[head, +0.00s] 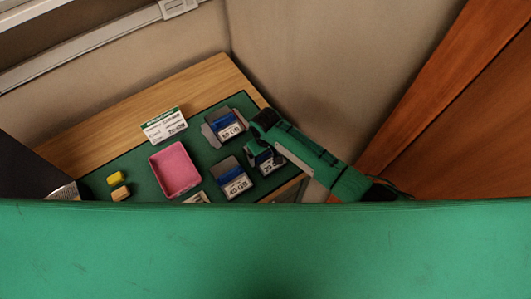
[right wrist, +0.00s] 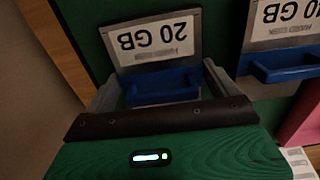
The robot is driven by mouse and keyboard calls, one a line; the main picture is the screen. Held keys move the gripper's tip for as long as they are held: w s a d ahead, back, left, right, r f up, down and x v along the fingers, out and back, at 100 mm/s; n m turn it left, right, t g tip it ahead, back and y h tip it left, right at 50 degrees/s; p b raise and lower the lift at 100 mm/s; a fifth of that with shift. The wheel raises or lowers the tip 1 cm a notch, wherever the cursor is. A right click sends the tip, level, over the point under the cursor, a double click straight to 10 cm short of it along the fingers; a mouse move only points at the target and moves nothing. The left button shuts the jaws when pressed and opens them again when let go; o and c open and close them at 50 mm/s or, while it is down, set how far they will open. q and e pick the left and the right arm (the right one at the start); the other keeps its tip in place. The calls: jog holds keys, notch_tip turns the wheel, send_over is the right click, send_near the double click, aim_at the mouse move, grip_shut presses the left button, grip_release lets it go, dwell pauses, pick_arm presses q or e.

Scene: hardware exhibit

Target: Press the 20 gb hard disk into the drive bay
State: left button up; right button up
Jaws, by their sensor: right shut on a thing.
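The 20 gb hard disk (right wrist: 163,88) shows in the right wrist view as a blue block-like part between my right gripper's grey fingers. A grey metal plate with an upside-down "20 GB" label (right wrist: 160,38) lies just beyond it. In the head view the 20 GB label (head: 271,163) shows at the right of the green mat, partly covered by my arm. My right gripper (right wrist: 163,80) is shut on the disk, with one finger on each side; in the head view it reaches in from the right. I cannot clearly tell the drive bay apart. My left gripper is not in view.
An 80 GB piece (head: 230,130) and a 40 GB piece (head: 236,185) stand close by. A pink tray (head: 175,169), yellow blocks (head: 116,179) and a white sign (head: 164,126) are further left. Walls stand close behind. A green surface hides the front.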

aim_at(267, 155)
jog(key=shift+f, duration=0.1)
jog(key=o, duration=0.5)
jog(key=shift+f, duration=0.1)
jog(key=shift+f+b, duration=0.15)
jog(key=shift+b, duration=0.55)
jog(key=r, duration=0.1)
jog(key=r+b, duration=0.1)
jog(key=r, duration=0.1)
jog(key=r+b, duration=0.1)
jog(key=r, duration=0.1)
jog(key=shift+s+d+r, duration=0.1)
jog(key=shift+d+r, duration=0.1)
jog(key=shift+d, duration=0.05)
notch_tip(267, 155, up, 9)
jog(key=shift+f+b, duration=0.1)
jog(key=shift+b, duration=0.6)
jog(key=shift+s+f, duration=0.1)
